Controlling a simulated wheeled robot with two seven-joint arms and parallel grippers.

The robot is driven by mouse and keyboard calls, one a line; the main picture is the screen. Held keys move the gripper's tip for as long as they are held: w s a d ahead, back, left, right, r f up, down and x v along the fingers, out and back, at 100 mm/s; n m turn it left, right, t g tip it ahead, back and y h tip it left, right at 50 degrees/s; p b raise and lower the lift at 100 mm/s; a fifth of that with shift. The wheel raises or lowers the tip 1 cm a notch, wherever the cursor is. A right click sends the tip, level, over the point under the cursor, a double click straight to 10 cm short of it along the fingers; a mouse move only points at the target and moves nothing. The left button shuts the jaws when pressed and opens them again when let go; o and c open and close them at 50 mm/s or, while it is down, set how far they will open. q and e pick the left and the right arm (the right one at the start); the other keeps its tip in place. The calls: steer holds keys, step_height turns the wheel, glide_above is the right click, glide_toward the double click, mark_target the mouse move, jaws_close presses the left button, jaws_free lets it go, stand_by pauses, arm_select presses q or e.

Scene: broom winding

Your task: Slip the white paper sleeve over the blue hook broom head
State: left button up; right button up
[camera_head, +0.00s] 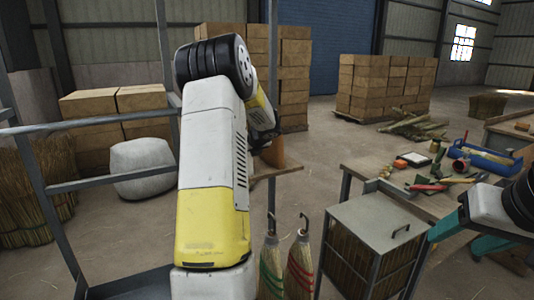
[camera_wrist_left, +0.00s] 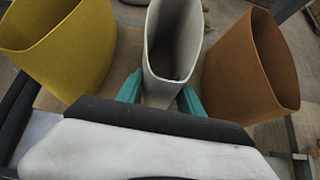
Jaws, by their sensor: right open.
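The white paper sleeve (camera_wrist_left: 163,80) stands open end up in the left wrist view, between a yellow sleeve (camera_wrist_left: 62,50) and an orange sleeve (camera_wrist_left: 245,70). My left gripper (camera_wrist_left: 159,95) has one teal finger on each side of the white sleeve. Whether the fingers press on it, I cannot tell. In the head view my left arm hides this gripper and the white sleeve; part of the orange sleeve (camera_head: 275,153) shows. My right gripper (camera_head: 456,243) is open and empty beside the cabinet. No blue hook broom is visible; green-banded (camera_head: 271,268) and red-banded (camera_head: 300,270) hook brooms hang low in the middle.
A grey cabinet (camera_head: 373,220) with a top handle stands right of the brooms. Behind it a workbench (camera_head: 385,178) carries tools and a blue tray (camera_head: 490,160). Metal rails (camera_head: 100,122) cross the left side. Stacked boxes (camera_head: 385,85) stand at the back.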

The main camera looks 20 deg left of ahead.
arm_select(q)
steer(key=shift+c, duration=0.4)
steer(key=shift+r, duration=1.5)
